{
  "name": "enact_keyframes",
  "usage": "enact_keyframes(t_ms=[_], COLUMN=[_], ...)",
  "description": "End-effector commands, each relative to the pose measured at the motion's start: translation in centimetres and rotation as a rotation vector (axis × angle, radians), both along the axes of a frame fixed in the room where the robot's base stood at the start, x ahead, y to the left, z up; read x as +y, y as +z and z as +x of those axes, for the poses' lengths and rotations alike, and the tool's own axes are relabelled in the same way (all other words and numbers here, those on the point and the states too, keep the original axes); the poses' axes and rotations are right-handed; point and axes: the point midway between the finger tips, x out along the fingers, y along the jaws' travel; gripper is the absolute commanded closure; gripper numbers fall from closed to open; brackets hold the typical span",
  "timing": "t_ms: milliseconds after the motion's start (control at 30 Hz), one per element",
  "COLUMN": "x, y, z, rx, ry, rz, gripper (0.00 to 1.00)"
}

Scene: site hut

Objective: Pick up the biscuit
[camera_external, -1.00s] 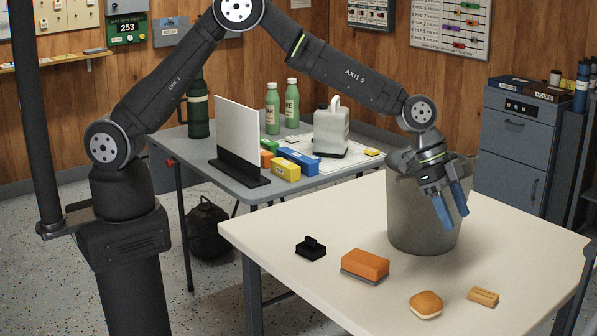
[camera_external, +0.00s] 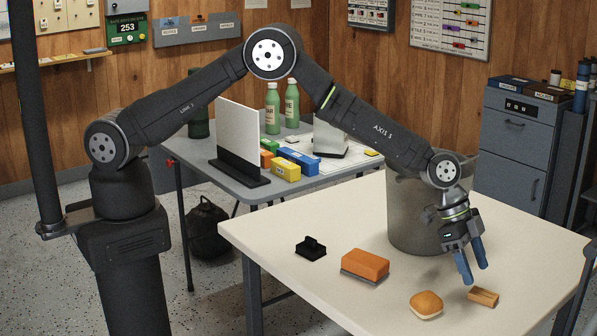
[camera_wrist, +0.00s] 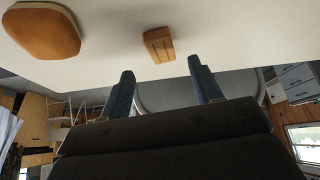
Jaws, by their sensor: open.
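The biscuit (camera_external: 484,296), a small tan bar with grooves on top, lies flat on the cream table near its front right. It also shows in the wrist view (camera_wrist: 158,44), between and beyond the fingertips. My gripper (camera_external: 473,274) is open and empty, its blue fingers pointing down. It is just behind the biscuit and a little to its left in the external view, seemingly above the table and apart from the biscuit. The fingers also show in the wrist view (camera_wrist: 162,75).
A round golden bun (camera_external: 426,304) lies just left of the biscuit. An orange block with a grey base (camera_external: 365,263) and a small black handled object (camera_external: 310,248) lie farther left. A large grey bucket (camera_external: 408,225) stands behind my gripper.

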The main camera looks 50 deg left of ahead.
Motion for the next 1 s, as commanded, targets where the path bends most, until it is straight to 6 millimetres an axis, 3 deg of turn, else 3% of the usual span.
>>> enact_keyframes(t_ms=[333, 667, 700, 933, 1000], x=[-1.9, -2.2, -2.2, -2.2, -2.2], y=[-3.8, -4.4, -4.4, -4.4, -4.3], z=[0.5, 0.6, 0.6, 0.6, 0.6], rx=[0.0, -0.001, -0.001, -0.001, -0.001], ry=[-0.002, -0.001, -0.001, -0.001, -0.001], rz=[0.0, -0.002, -0.002, -0.002, -0.002], gripper=[0.42, 0.42, 0.44, 0.89, 0.9])
